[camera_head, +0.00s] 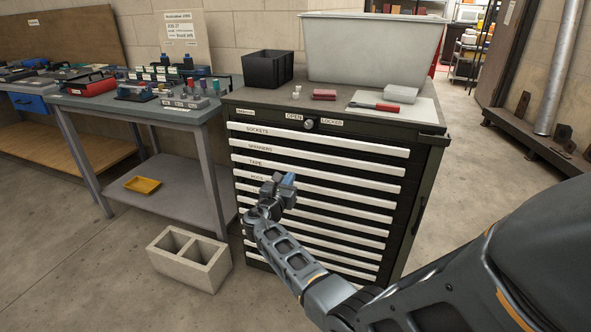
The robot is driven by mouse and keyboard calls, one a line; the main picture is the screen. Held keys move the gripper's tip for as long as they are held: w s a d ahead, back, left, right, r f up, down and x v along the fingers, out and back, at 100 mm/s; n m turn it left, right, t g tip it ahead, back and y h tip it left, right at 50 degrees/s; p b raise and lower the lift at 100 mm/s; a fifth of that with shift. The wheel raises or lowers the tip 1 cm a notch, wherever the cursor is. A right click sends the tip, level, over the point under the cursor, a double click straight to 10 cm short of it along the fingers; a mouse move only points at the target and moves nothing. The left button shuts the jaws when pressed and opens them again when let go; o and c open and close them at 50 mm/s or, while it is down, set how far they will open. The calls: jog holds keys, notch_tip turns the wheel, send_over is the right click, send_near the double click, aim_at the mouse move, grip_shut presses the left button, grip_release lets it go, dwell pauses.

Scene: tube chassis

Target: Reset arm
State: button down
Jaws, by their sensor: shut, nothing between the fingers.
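My gripper (282,183) is in the middle of the head view, in front of the drawers of a dark tool cabinet (430,190). My arm reaches in from the lower right and bends up toward the cabinet front. The drawers, labelled sockets, spanners and tape from the top down, all look closed. I cannot tell how far the gripper is from the drawer fronts.
A large pale bin (375,50), a black crate (268,69) and a red-handled tool (375,106) are on the cabinet. A cinder block (190,262) stands on the floor to the left. A workbench (150,112) with small parts stands further left. Open floor lies front left.

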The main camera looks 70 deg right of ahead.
jog(key=shift+a, duration=1.6)
jog(key=s+a+f+m+t+y, duration=0.1)
jog(key=s+a+f+t+y, duration=0.1)
jog(key=a+f, duration=0.45)
jog(key=s+a+f+m+t+y, duration=0.1)
jog(key=s+a+f+t+y, duration=0.2)
jog(key=a+f, duration=0.3)
jog(key=s+a+f+m+t+y, duration=0.1)
jog(key=s+a+m+t+y, duration=0.15)
jog(key=s+a, duration=0.45)
jog(key=s+a+m+t+y, duration=0.2)
jog(key=a+y, duration=0.2)
jog(key=a, duration=0.8)
jog(key=s+a+r+m+t+y, duration=0.3)
jog(key=s+a+r+m+y, duration=0.3)
jog(key=s+a+r, duration=0.75)
jog(key=s+r+m+t, duration=0.1)
jog(key=s+r+m, duration=0.2)
jog(key=r+m, duration=0.3)
notch_tip(320, 180, up, 5)
jog(key=shift+a+r+t+p, duration=0.1)
jog(key=shift+a+t+p, duration=0.2)
jog(key=shift+t, duration=0.05)
